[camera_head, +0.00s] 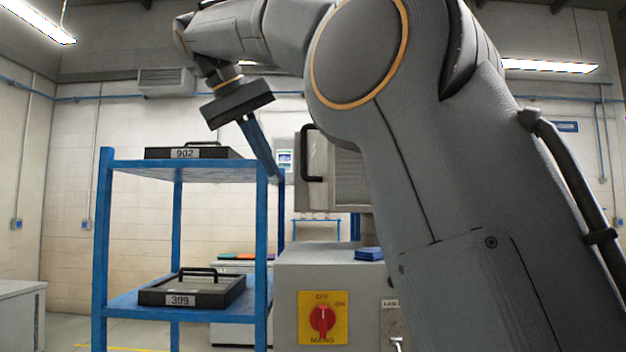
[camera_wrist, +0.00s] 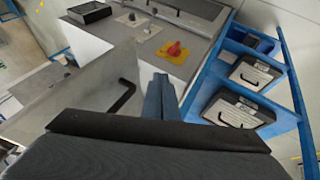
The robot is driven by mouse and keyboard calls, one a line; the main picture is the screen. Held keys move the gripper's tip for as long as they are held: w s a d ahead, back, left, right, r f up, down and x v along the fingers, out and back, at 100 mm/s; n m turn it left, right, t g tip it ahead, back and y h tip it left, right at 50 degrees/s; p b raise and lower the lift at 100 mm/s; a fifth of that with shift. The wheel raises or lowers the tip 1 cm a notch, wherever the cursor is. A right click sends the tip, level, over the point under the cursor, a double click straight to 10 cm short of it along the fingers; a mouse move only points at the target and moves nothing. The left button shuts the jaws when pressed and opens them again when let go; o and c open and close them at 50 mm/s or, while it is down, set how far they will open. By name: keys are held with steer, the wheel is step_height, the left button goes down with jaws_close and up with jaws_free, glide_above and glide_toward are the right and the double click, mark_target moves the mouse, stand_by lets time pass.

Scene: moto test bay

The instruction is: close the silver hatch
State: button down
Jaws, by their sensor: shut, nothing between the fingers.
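The silver hatch (camera_head: 343,182) is right of the blue shelf in the head view, with a black bar handle (camera_head: 311,153) on its left part. My arm hides its right side. In the wrist view a grey panel (camera_wrist: 85,95) with a bent black handle (camera_wrist: 124,96) looks like the same hatch, standing out at an angle; how far it is open I cannot tell. My gripper (camera_head: 274,178) points down with its blue fingers together and empty, left of the handle in the head view. In the wrist view my fingertips (camera_wrist: 160,77) are right of the handle, with a visible gap.
The blue shelf (camera_head: 103,230) stands close to my gripper, holding black cases labelled 902 (camera_head: 185,153) and 309 (camera_head: 192,290). A grey cabinet (camera_head: 290,275) with a red rotary switch (camera_head: 322,319) stands below the hatch. A blue item (camera_head: 369,254) lies on it.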

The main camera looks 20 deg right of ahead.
steer(key=s+r+m, duration=0.1)
steer(key=s+r, duration=0.2)
steer(key=r, duration=0.1)
steer(key=b, duration=0.1)
glide_toward(326, 200)
step_height(326, 200, down, 3)
steer(key=w+a, duration=0.2)
steer(key=d, duration=0.2)
steer(key=d+f+p, duration=0.1)
steer(key=d, duration=0.1)
steer(key=shift+s, duration=0.1)
steer(key=shift+d, duration=0.15)
